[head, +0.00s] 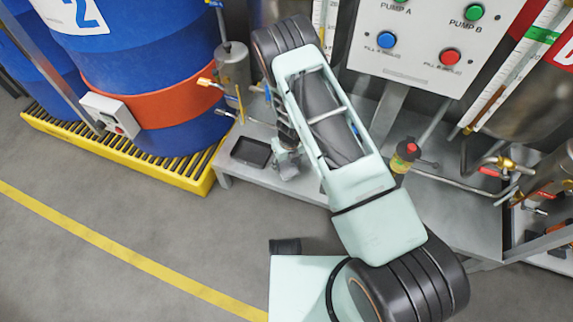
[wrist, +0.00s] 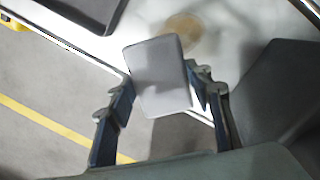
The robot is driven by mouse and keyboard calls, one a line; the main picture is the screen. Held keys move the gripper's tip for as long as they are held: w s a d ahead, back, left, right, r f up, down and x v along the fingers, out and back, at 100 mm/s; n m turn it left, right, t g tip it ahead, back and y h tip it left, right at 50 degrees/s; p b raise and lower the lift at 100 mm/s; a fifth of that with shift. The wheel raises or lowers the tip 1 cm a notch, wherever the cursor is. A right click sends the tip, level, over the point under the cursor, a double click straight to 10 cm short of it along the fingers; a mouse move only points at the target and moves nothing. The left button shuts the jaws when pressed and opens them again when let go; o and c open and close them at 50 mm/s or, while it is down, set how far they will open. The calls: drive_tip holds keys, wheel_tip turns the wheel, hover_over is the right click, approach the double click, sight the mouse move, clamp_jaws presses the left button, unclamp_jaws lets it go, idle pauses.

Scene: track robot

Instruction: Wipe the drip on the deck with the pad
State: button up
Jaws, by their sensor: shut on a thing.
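The pad (wrist: 160,80) is a light grey rounded rectangle, held between the two fingers of my gripper (wrist: 160,76) in the wrist view. The drip (wrist: 187,32) is a round tan-brown stain on the pale deck (wrist: 240,14), just beyond the pad's upper edge. The pad overlaps part of the stain in this view; I cannot tell whether it touches the deck. In the head view my gripper (head: 287,163) is low over the left part of the deck (head: 455,205), partly hidden by my arm. The drip cannot be made out there.
A dark shallow tray (head: 250,152) sits on the deck left of my gripper. Blue drums (head: 150,70) stand on a yellow spill pallet (head: 130,155) at left. Open floor lies in front.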

drive_tip(key=shift+r+p, duration=1.2)
drive_tip(key=shift+r, duration=0.35)
drive_tip(key=shift+s+f, duration=0.1)
drive_tip(key=shift+s, duration=0.05)
